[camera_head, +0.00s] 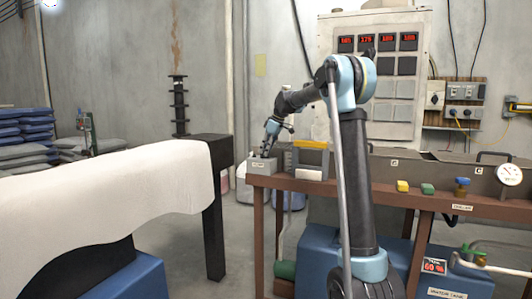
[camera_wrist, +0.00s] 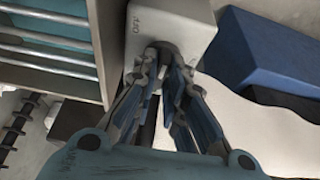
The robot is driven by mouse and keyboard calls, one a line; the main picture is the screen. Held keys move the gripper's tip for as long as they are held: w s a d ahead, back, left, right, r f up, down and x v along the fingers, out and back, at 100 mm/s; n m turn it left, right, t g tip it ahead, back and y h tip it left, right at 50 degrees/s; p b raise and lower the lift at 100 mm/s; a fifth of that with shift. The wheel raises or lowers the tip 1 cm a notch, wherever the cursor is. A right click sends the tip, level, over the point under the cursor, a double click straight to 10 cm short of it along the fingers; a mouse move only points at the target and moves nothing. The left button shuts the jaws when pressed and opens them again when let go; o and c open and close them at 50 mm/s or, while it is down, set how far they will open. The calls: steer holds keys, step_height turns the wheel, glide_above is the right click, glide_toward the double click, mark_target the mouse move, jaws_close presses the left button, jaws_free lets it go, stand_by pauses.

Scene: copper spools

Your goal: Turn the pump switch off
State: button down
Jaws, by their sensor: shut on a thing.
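The pump switch is a small light grey box (camera_head: 262,165) with a label on its front, at the left end of the brown bench. It also shows at the top of the wrist view as a pale box (camera_wrist: 178,22) with a small label that I cannot read clearly. My gripper (camera_head: 267,153) comes down onto the box from above. In the wrist view my gripper (camera_wrist: 166,60) has its fingertips closed around a dark knob on the box. The fingers hide most of the knob, so its setting cannot be told.
A yellow-edged rack (camera_head: 311,146) stands right beside the switch box. A white-draped table (camera_head: 110,195) stands at left, across a floor gap.

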steer(key=c, duration=1.6)
jaws_free()
steer(key=shift+d, duration=0.1)
steer(key=shift+c, duration=0.2)
steer(key=v, duration=1.1)
steer(key=shift+r, duration=0.4)
steer(key=shift+d, duration=0.1)
